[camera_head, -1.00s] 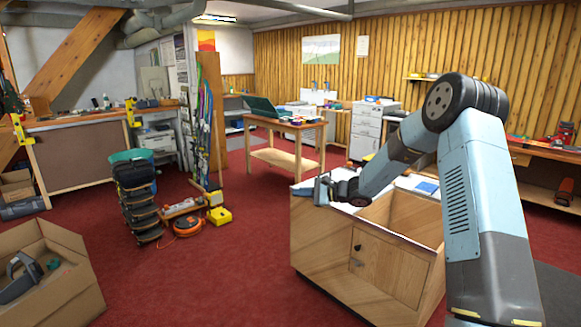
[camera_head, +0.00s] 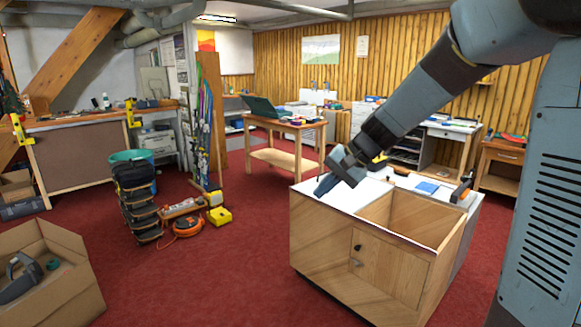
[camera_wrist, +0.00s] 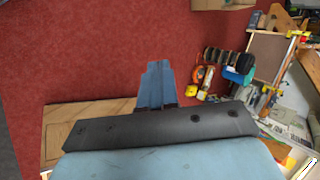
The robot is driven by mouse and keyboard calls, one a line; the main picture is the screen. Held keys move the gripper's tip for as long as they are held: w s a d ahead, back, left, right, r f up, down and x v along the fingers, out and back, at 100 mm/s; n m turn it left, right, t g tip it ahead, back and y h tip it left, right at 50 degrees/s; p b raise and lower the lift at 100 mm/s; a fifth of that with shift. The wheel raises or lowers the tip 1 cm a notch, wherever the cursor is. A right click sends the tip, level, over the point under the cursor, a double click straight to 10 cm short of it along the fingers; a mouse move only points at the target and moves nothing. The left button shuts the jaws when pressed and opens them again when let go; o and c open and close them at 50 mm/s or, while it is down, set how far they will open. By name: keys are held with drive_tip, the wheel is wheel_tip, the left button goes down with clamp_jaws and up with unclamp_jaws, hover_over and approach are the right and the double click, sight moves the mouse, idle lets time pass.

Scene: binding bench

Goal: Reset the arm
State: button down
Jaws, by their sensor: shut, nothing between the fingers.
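My gripper (camera_head: 324,184) is at the end of my arm, which reaches in from the upper right in the head view. It hangs over the left part of the wooden cabinet's white top (camera_head: 370,190), pointing down and to the left. Whether it touches the top cannot be told. In the wrist view my gripper's fingers (camera_wrist: 155,84) are together with nothing between them, seen against the red floor. The wooden cabinet (camera_head: 390,262) has an open compartment in its top and a door with a dark knob.
A blue item (camera_head: 427,187) and a clamp (camera_head: 462,188) lie on the cabinet's right side. A cardboard box (camera_head: 75,285) stands at the lower left. Stacked black bins (camera_head: 137,205) and a yellow case (camera_head: 220,215) stand on the floor. Red floor (camera_head: 230,265) left of the cabinet is clear.

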drive_tip(key=s+d+r+n+t+h, duration=0.1)
drive_tip(key=s+d+r+t+h, duration=0.1)
drive_tip(key=s+d, duration=0.5)
drive_tip(key=s+d+r+n+t+h, duration=0.1)
drive_tip(key=s+d+h, duration=0.4)
drive_tip(key=s, duration=1.2)
drive_tip(key=d+r+n, duration=0.1)
drive_tip(key=d, duration=0.2)
drive_tip(key=shift+d+r+t+h, duration=0.2)
drive_tip(key=shift+r+t+h, duration=0.1)
drive_tip(key=shift+t, duration=0.1)
drive_tip(key=shift+s, duration=0.1)
